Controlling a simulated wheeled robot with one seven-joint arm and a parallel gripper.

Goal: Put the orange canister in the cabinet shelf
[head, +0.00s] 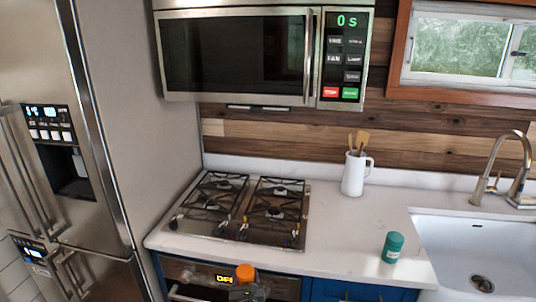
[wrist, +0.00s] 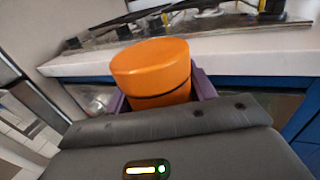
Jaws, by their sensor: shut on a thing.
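The orange canister (wrist: 152,72) is held between the purple fingers of my gripper (wrist: 160,95), seen in the wrist view. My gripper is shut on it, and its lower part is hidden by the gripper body. In the head view the canister's orange top (head: 245,272) shows at the bottom edge, in front of the oven and below the counter's front edge, with my gripper (head: 247,290) around it. I cannot see a cabinet shelf clearly; blue cabinet fronts (head: 350,291) show under the counter.
A gas stove (head: 243,210) is set in the white counter (head: 335,235). A teal canister (head: 392,247) and a white pitcher with utensils (head: 353,175) stand on the counter, left of the sink (head: 460,255). A microwave (head: 240,58) hangs above; a fridge (head: 130,110) stands left.

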